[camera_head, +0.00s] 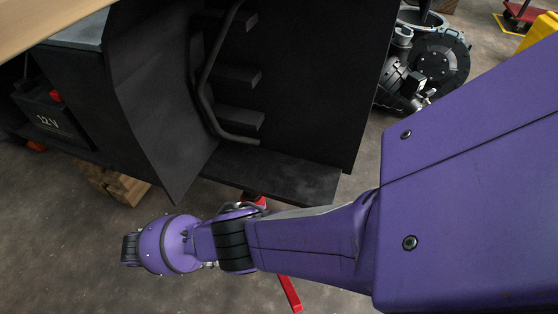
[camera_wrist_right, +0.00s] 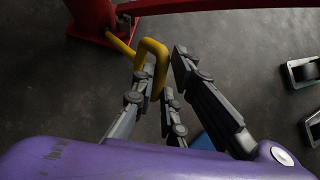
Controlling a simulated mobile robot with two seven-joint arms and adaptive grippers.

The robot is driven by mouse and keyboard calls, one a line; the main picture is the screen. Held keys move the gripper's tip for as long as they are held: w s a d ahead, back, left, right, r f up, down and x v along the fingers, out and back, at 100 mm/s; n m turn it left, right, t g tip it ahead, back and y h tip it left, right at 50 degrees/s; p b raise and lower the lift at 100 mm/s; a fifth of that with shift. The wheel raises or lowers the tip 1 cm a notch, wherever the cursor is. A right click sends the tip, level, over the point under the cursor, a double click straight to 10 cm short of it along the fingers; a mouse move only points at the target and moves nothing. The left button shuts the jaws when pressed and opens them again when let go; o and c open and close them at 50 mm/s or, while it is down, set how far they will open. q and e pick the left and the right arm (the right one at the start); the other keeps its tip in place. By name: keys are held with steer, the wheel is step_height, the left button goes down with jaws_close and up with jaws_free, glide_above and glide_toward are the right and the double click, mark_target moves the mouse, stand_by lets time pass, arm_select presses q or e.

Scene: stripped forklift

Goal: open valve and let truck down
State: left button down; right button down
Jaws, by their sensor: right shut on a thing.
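A yellow bent valve handle (camera_wrist_right: 152,44) sticks out from a red jack (camera_wrist_right: 93,20) at the upper left of the right wrist view. My right gripper (camera_wrist_right: 160,76) has its grey fingers on both sides of the handle's looped end and is shut on it. In the head view my right arm reaches in from the right, and its gripper is hidden below the wrist. A red bar (camera_head: 290,293) of the jack shows below that arm. The dark stripped truck (camera_head: 300,80) stands behind it. My left gripper is not in view.
Wooden blocks (camera_head: 112,183) lie under the truck's left side, below a 12 V battery (camera_head: 55,115). The truck's low step (camera_head: 285,175) is close to my right arm. A motor unit (camera_head: 437,62) stands behind at right. Bare floor lies at lower left.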

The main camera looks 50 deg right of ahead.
steer(key=shift+w, duration=0.25)
steer(key=c, duration=1.8)
jaws_free()
steer(key=v, duration=1.2)
steer(key=shift+s+r, duration=0.1)
steer(key=shift+s, duration=0.05)
